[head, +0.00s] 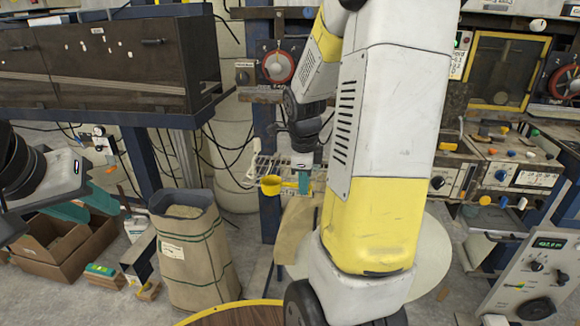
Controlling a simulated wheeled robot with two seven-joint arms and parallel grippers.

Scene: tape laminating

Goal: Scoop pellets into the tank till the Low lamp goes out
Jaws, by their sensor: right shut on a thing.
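My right gripper (304,181) has teal fingers, partly hidden behind my own arm, and is shut on a yellow scoop (270,186). The scoop's bowl sticks out to the left of the fingers, above and to the right of the pellet sack. The open sack (196,262) stands on the floor, with pale pellets (184,211) in its mouth. My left gripper (80,208) is at the left edge with its teal fingers apart and nothing visible between them. I cannot pick out the tank or the Low lamp for certain; a yellow-framed dark window (505,70) shows at the upper right.
Cardboard boxes (62,262) lie on the floor below my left gripper. A dark cabinet (115,62) stands at the upper left. Control panels (520,175) line the right side. A blue post (267,130) stands behind the scoop. My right arm blocks the middle.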

